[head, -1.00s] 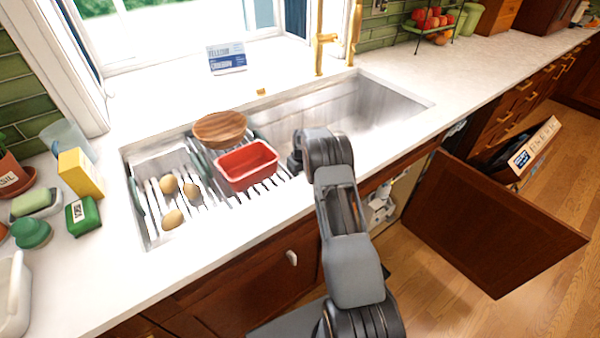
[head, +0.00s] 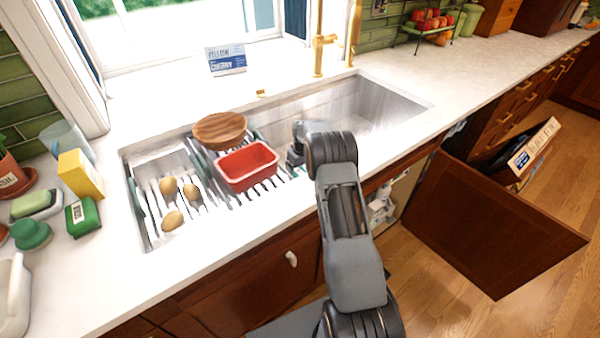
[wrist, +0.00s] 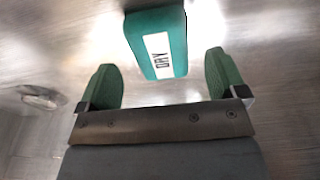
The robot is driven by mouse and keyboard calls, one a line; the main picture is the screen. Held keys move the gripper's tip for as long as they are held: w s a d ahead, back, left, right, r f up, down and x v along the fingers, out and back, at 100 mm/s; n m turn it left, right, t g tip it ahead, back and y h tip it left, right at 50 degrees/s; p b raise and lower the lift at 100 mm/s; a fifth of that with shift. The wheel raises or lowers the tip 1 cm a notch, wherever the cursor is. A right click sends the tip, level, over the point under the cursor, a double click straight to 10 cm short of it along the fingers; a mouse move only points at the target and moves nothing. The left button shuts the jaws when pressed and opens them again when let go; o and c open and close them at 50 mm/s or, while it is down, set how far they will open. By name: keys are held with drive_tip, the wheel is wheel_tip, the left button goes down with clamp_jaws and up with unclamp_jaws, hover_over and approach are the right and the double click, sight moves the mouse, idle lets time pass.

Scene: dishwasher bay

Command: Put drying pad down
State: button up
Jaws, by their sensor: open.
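The drying pad (wrist: 143,28) is a green block with a white label reading DRY. In the wrist view it lies just ahead of my gripper, cut off by the top edge. My gripper (wrist: 162,75) is open, with a green-padded finger on either side and a gap between each finger and the pad. Grey metal of the sink (wrist: 60,50) surrounds the pad; I cannot tell whether the pad rests flat on it.
A drying rack (head: 150,215) over the sink's left side holds several potatoes (head: 172,220), a red tub (head: 248,165) and a round wooden board (head: 220,128). A yellow box (head: 80,173) stands on the left counter. An open cabinet door (head: 490,225) sticks out at right.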

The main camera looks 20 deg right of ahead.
wheel_tip(320, 180, up, 8)
drive_tip(key=s, duration=0.1)
drive_tip(key=shift+d, duration=0.1)
idle(0.5)
